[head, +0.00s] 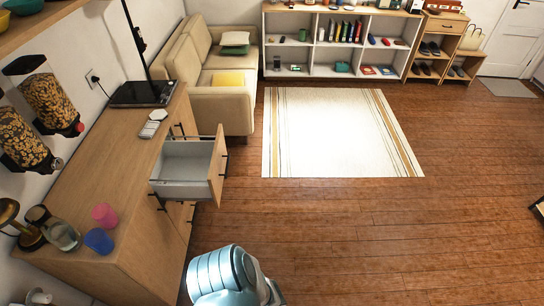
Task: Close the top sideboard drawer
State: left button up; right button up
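The top sideboard drawer (182,160) stands open, pulled out to the right from the wooden sideboard (110,185). Its grey interior looks empty. Its wooden front panel (217,166) carries a dark handle on the outer right side. Below it, other drawer fronts with dark handles are partly hidden by the open drawer. Neither of my grippers shows in the head view. A light blue rounded part of my own body is at the bottom centre, well below the drawer in the picture.
A beige sofa (210,75) stands behind. Wooden floor (350,235) right of the drawer is clear, with a striped rug (335,130) beyond.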

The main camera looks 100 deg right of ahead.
aim_at(196, 169)
jog(key=z, duration=2.4)
